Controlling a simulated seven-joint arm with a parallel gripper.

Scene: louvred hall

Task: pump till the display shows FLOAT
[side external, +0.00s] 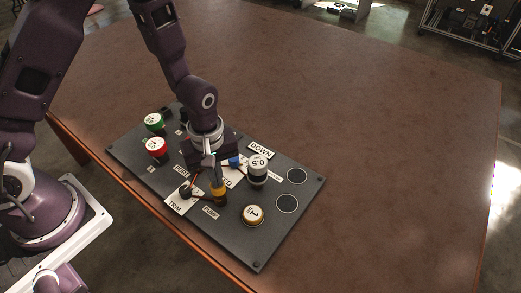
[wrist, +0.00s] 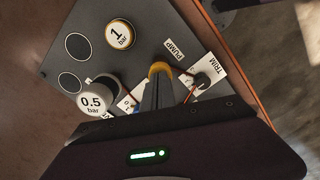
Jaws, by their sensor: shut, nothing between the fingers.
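A dark panel (side external: 240,231) lies on the table. The pump handle (side external: 217,191), with a yellow-orange collar, stands near its front edge by the PUMP label (side external: 211,212); the collar also shows in the wrist view (wrist: 160,69). My gripper (side external: 214,173) is shut and empty, its fingertips (wrist: 157,85) close at the handle; I cannot tell whether they touch it. A white plate reading DOWN (side external: 261,150) is at the panel's back edge. Another white plate ending in "ED" (side external: 227,183) is partly hidden behind the handle and gripper.
A 0.5 bar weight (side external: 258,168) stands right of my gripper, and a 1 bar weight (side external: 252,215) nearer the front. Green (side external: 154,122) and red (side external: 157,147) weights are at left. The TRIM knob (side external: 186,191) is beside the handle. The table's right side (side external: 400,150) is clear.

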